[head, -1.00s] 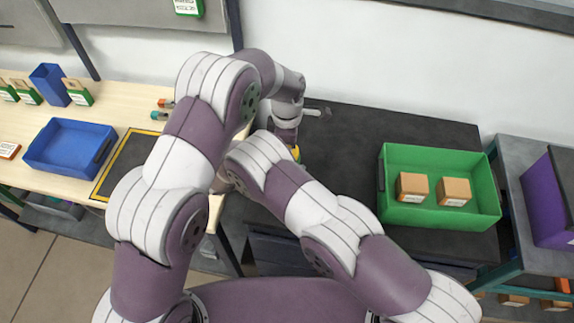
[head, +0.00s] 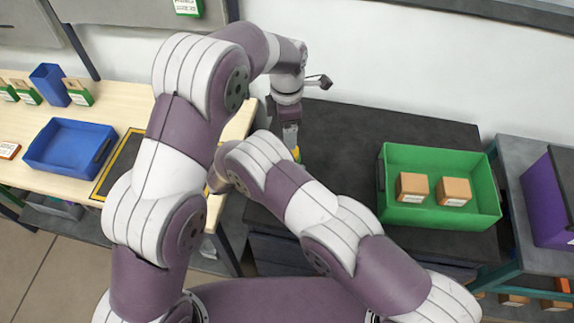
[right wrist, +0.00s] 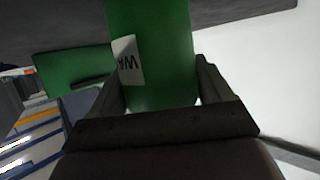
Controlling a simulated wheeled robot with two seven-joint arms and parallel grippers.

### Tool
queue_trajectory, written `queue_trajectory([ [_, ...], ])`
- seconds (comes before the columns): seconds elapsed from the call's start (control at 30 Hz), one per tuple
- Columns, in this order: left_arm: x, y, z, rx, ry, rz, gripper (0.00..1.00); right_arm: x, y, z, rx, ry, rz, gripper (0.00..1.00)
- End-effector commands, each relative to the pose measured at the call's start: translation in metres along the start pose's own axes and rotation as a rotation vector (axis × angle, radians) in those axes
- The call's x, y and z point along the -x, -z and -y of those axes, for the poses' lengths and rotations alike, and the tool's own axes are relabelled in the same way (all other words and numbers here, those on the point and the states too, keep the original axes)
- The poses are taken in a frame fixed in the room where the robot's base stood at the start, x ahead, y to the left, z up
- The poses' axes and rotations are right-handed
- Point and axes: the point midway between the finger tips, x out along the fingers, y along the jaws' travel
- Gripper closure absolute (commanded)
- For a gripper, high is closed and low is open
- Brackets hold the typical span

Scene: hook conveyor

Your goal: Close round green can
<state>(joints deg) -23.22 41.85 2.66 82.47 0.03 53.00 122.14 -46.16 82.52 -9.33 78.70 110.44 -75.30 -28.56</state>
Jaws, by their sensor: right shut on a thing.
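The round green can (right wrist: 165,50) fills the upper middle of the right wrist view. It has a white label with dark letters, which appear upside down. Its upper end in that view runs out of frame. My right gripper (right wrist: 165,100) is shut on the can, with dark fingers on both sides of it. In the head view the right gripper and most of the can are hidden behind my arms. My left gripper (head: 290,135) points down above a small yellow-green patch (head: 296,153) at the dark table's left part. Whether its jaws hold anything is unclear.
A green crate (head: 440,215) with two brown boxes stands on the dark table (head: 345,150), whose middle is clear. A wooden table at left bears a blue tray (head: 70,147) and a yellow-edged dark mat (head: 118,165). A purple bin (head: 548,200) is at far right.

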Motion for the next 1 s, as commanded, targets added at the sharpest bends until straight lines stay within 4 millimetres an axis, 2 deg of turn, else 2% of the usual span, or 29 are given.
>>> queue_trajectory([
  [0.1,0.005,0.000,0.000,0.044,0.000,0.000,0.24,0.000,0.000,0.000,-0.001,0.000,-0.001,1.00],
  [0.37,0.003,0.000,0.001,0.042,0.001,0.000,0.24,0.000,0.001,0.000,-0.001,0.000,-0.001,1.00],
  [0.47,-0.007,0.000,0.001,0.041,0.003,-0.001,0.24,0.000,0.001,0.000,-0.001,0.000,-0.001,1.00],
  [0.8,-0.061,0.000,0.001,0.040,0.002,0.000,0.24,0.000,0.001,0.000,-0.001,0.001,-0.001,1.00],
  [1.0,-0.075,0.000,0.001,0.040,0.000,0.001,0.24,0.000,0.001,0.000,-0.001,0.001,-0.001,1.00],
])
